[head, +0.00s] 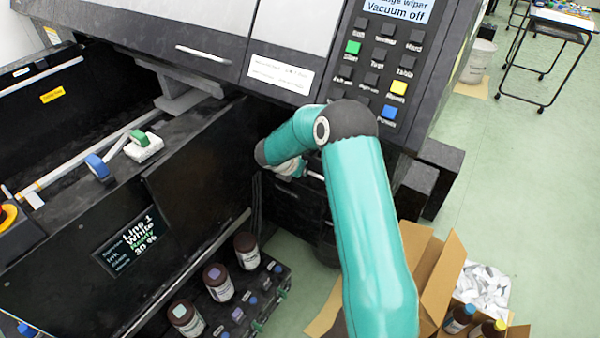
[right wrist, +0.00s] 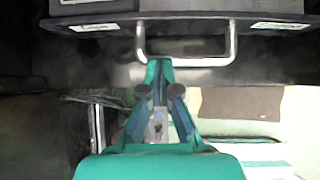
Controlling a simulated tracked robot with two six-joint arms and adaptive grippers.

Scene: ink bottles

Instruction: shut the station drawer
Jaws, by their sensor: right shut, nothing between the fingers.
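In the right wrist view a dark drawer front (right wrist: 262,72) with a bent metal handle (right wrist: 187,62) lies ahead of my right gripper (right wrist: 157,64). The gripper's fingers are shut with nothing between them. Their tips overlap the left part of the handle in the picture; I cannot tell whether they touch it. In the head view my right arm reaches in front of the machine's dark lower body (head: 300,207). My right gripper (head: 298,168) is mostly hidden there behind my arm. How far out the drawer stands is unclear. My left gripper is not in view.
A black rack (head: 262,318) holds several brown-capped bottles (head: 218,282) below the machine. A control panel (head: 385,58) is above my arm. An open cardboard box (head: 440,270) with bottles stands at the lower right. Green floor (head: 510,160) is free on the right.

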